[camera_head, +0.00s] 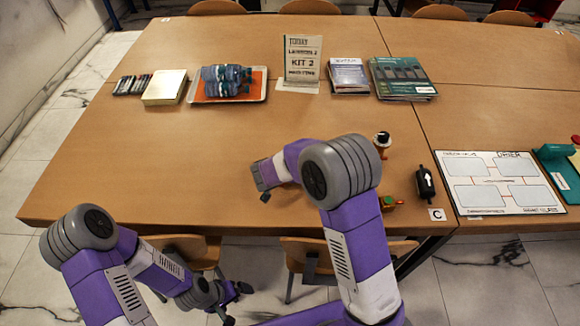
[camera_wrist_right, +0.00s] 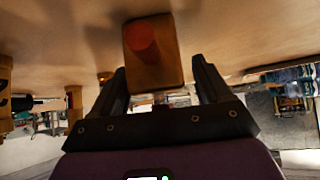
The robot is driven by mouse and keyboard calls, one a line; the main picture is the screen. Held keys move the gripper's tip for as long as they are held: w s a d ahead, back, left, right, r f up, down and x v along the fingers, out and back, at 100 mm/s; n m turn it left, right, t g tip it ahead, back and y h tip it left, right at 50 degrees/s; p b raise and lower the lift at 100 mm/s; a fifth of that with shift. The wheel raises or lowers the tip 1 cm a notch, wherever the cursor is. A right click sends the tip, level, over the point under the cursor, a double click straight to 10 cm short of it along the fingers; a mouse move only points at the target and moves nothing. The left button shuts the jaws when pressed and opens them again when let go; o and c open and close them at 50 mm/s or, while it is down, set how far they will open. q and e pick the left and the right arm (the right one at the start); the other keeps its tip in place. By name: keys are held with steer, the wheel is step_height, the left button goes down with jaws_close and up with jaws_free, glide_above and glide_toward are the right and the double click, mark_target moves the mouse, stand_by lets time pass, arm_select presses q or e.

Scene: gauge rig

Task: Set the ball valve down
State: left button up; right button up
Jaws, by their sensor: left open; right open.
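A small brass-coloured piece with green and red on it (camera_head: 388,202), likely the ball valve, lies near the table's front edge, right of my right arm and partly hidden by it. My right gripper (camera_head: 262,190) is open above the table, left of that piece. In the right wrist view, a brown block with a round red end (camera_wrist_right: 152,48) stands just beyond the open fingers of this gripper (camera_wrist_right: 160,88); I cannot tell whether it is the valve. My left gripper (camera_head: 238,303) is open and empty, low in front of the table edge.
A black cylinder with a white arrow (camera_head: 425,183) sits by card C (camera_head: 437,214). A black-and-white piece (camera_head: 382,140) stands behind my right arm. A white board (camera_head: 497,182) lies at right. A tray with bottles (camera_head: 259,92) and booklets (camera_head: 403,78) are at the back. Table left is clear.

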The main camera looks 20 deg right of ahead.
steer(key=p+v, duration=0.1)
steer(key=v, duration=1.1)
steer(key=shift+r+p, duration=0.1)
steer(key=shift+p, duration=0.2)
